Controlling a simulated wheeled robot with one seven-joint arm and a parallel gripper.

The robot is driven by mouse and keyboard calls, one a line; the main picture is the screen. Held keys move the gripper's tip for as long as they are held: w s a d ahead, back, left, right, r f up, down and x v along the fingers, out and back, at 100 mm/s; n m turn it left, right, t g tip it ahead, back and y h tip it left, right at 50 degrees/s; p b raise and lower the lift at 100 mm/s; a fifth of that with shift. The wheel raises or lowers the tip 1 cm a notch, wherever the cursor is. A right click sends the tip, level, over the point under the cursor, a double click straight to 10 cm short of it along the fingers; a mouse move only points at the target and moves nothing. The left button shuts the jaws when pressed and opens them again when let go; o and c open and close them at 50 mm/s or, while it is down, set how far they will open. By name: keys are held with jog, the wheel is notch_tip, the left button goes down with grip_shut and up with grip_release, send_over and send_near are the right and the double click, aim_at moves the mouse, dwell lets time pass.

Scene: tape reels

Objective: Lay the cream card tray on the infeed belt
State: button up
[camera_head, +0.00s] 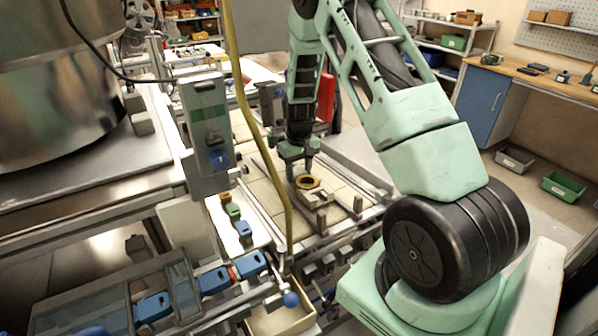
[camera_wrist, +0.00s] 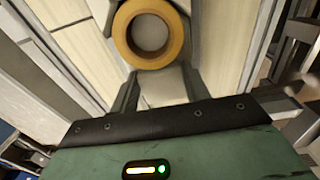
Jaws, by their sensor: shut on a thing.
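My gripper (camera_head: 301,160) points down over a bed of cream panels (camera_head: 262,190) in the head view; I cannot tell if this is the infeed belt. In the wrist view its fingers (camera_wrist: 161,88) are closed in on a pale grey piece between them, which I cannot identify for sure. An orange-yellow ring, like a tape reel (camera_wrist: 149,35), shows just beyond the fingertips. It also shows in the head view (camera_head: 307,182), lying flat below the fingers. A cream open-topped tray (camera_head: 281,318) stands at the bottom of the head view, apart from my gripper; whether it is the card tray is unclear.
Metal rails flank the panels. A yellow hose (camera_head: 262,130) hangs in front on the left, beside a grey control box (camera_head: 207,135). Blue blocks (camera_head: 215,280) line a track at lower left. A workbench (camera_head: 530,75) and green bin (camera_head: 563,186) stand at right.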

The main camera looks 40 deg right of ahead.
jog(key=shift+f, duration=0.6)
jog(key=shift+f, duration=0.2)
jog(key=o, duration=1.1)
jog(key=shift+r, duration=0.1)
notch_tip(320, 180, up, 12)
jog(key=b, duration=0.4)
jog(key=shift+r, duration=0.1)
jog(key=shift+s, duration=0.1)
